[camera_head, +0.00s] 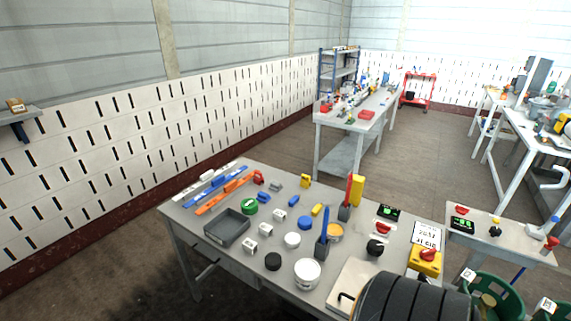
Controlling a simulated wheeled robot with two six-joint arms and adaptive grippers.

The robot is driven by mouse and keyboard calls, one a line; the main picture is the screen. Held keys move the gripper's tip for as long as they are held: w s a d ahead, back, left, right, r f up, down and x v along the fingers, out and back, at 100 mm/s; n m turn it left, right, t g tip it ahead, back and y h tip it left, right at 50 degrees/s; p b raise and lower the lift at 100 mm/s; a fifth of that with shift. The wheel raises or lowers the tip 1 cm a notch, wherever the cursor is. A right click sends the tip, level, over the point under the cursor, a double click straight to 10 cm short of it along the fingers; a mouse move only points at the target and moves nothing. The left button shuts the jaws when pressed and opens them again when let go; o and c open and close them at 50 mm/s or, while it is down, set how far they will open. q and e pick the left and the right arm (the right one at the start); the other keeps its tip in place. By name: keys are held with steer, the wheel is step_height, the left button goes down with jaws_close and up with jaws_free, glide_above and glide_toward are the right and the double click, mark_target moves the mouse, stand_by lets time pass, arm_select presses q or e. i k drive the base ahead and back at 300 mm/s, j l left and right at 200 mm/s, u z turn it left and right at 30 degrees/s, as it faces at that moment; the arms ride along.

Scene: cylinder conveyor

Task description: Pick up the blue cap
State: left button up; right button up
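The blue cap (305,222) is a small round disc lying flat near the middle of the grey workbench (215,266). A white round cap (292,240) lies just in front of it, to its left. A dark blue upright holder (322,248) with a blue-handled tool stands to its right. The top of the blue cap shows clear, with nothing on it. Neither of my grippers shows in the head view.
A grey tray (228,229), a green cap (250,207), a black cap (273,261) and a white jar (307,273) stand around it. A yellow-orange round container (336,232) is to the right. A large dark ribbed cylinder (415,300) fills the bench's front right.

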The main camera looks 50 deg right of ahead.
mark_target(305, 222)
steer(key=i+j+z, duration=0.1)
steer(key=i+z, duration=0.4)
steer(key=i+j+z, duration=0.25)
steer(key=z, duration=0.25)
steer(key=i+j+z, duration=0.65)
steer(key=j+z, duration=0.3)
